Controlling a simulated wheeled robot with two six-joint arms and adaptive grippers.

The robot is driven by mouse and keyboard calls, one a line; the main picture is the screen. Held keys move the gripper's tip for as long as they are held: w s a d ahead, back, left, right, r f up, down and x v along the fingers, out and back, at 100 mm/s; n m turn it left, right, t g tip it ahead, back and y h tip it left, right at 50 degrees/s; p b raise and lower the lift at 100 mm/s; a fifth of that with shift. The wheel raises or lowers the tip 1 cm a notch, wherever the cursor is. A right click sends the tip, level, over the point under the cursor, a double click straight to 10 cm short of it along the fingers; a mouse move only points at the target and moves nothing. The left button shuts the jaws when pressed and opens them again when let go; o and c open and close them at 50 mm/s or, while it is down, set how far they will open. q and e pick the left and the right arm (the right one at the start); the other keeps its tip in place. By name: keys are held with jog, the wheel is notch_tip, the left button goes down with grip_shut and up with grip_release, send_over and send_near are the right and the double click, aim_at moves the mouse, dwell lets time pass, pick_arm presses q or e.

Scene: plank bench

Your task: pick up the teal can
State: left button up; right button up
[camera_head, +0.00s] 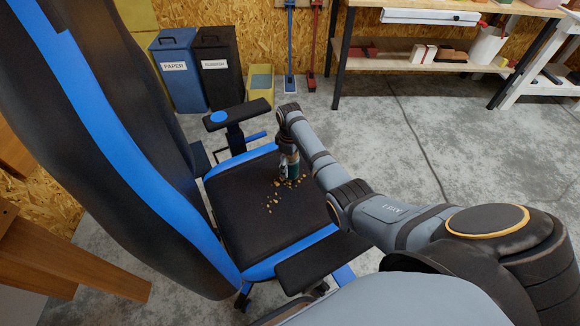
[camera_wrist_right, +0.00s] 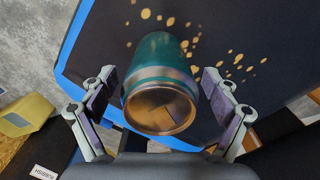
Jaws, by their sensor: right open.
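The teal can (camera_wrist_right: 162,55) stands on the black seat of a blue and black office chair (camera_head: 255,215). Its brownish metal end faces the wrist camera. In the head view the can (camera_head: 290,172) is partly hidden by my right gripper (camera_head: 288,158), which reaches down over the seat. In the right wrist view my right gripper (camera_wrist_right: 158,100) is open, with one finger on each side of the can and a visible gap on both sides. My left gripper is not in view.
Several tan flecks (camera_head: 273,199) mark the seat around the can. The chair's tall backrest (camera_head: 110,150) rises at left, with armrests (camera_head: 237,114) beside the seat. Bins (camera_head: 178,75) and a workbench (camera_head: 420,65) stand behind. Grey floor at right is mostly clear.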

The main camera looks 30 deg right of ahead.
jog(key=c, duration=1)
jog(key=shift+c, duration=0.2)
